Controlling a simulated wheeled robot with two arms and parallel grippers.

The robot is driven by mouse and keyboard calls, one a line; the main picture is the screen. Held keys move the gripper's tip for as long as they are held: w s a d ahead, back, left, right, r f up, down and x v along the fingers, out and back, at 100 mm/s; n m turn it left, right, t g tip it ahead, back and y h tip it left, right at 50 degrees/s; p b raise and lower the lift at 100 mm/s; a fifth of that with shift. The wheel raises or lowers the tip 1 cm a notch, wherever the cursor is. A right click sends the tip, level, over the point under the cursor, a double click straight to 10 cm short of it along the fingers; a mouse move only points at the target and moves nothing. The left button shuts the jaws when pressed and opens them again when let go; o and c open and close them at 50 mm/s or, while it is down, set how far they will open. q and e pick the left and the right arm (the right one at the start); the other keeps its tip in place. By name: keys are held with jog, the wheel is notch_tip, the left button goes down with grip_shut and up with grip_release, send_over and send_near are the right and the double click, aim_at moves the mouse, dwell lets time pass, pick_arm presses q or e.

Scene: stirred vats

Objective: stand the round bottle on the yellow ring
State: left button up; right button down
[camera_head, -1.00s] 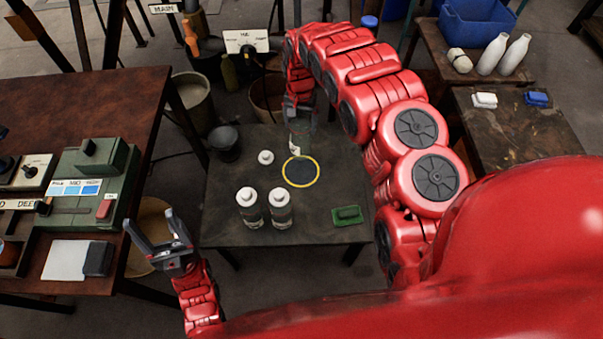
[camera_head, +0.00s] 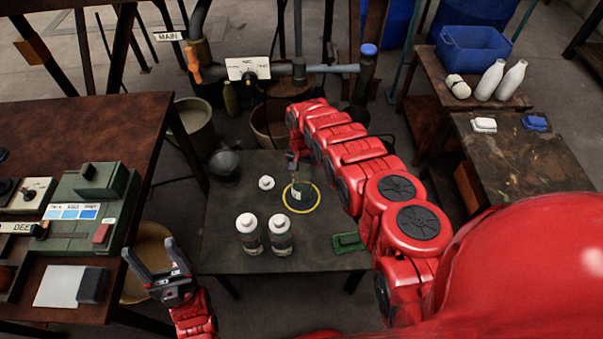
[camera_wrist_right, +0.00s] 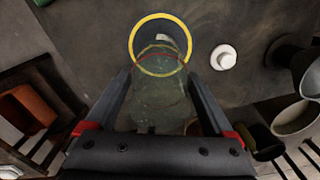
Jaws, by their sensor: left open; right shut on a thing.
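The round bottle (camera_head: 301,197) is clear and greenish with a pale label. My right gripper (camera_head: 296,174) is shut on it from above. The bottle shows between the fingers in the right wrist view (camera_wrist_right: 158,100). The yellow ring (camera_head: 303,211) is a thin circle around a dark disc on the low dark table. In the head view the bottle appears inside the ring. In the wrist view its far end overlaps the near part of the ring (camera_wrist_right: 132,38). I cannot tell whether its base touches the table. My left gripper (camera_head: 157,270) is open and empty at the lower left.
Two white-capped bottles (camera_head: 248,238) (camera_head: 279,238) stand in front of the ring. A small white round piece (camera_head: 266,183) lies left of it. A green block (camera_head: 348,242) lies at the right edge. A dark pot (camera_head: 225,164) stands at the back left corner.

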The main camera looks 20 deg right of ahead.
jog(key=shift+w+f, duration=0.1)
jog(key=shift+f, duration=0.15)
